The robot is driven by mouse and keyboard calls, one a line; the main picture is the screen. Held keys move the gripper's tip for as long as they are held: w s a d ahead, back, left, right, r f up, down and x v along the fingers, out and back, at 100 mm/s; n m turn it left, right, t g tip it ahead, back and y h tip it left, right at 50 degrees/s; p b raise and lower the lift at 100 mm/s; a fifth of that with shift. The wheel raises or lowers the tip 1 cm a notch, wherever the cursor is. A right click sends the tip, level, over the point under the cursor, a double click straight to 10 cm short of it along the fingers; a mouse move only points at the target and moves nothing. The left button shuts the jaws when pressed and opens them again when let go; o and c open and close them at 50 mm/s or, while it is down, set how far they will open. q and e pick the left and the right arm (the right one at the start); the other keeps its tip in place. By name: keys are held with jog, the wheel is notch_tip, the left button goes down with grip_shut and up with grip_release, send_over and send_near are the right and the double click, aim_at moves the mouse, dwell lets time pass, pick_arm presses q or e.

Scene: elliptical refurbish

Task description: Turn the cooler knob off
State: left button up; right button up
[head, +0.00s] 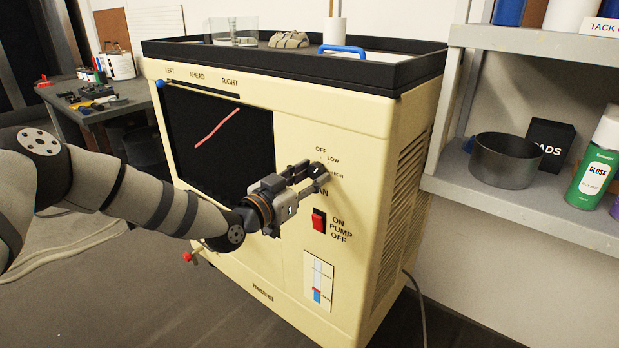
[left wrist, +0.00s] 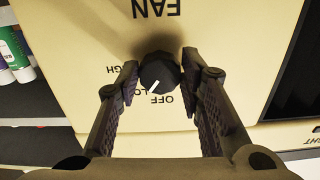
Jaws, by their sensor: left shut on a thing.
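The cooler (head: 295,250) is a cream cabinet with a black-rimmed top. Its black fan knob (head: 319,171) is on the upper right of the front, by the OFF, LOW and HIGH labels. In the left wrist view the knob (left wrist: 159,72) sits between both fingers, its white pointer line aimed down and slightly left, near the upside-down OFF and LO lettering. The exact setting is hard to tell. My left gripper (head: 309,174) is shut on the knob, and its fingers (left wrist: 160,75) flank it. My right gripper is not in view.
A red pump switch (head: 319,219) and a slider panel (head: 318,281) are below the knob. A grey shelf (head: 500,207) with a dark round pan (head: 504,160) and a green spray can (head: 597,165) stands at right. A workbench (head: 105,107) is at back left.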

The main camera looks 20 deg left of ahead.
pick_arm(q)
jog(key=n, duration=0.4)
jog(key=shift+f+b, duration=0.1)
jog(key=shift+b, duration=0.3)
jog(key=shift+n+b, duration=0.35)
jog(key=shift+n, duration=1.25)
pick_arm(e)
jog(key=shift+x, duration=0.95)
pick_arm(q)
jog(key=shift+d, duration=0.1)
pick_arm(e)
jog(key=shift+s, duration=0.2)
pick_arm(q)
jog(key=o, duration=1.2)
jog(key=shift+c, duration=0.2)
jog(key=shift+s, duration=0.1)
jog(key=v, duration=1.2)
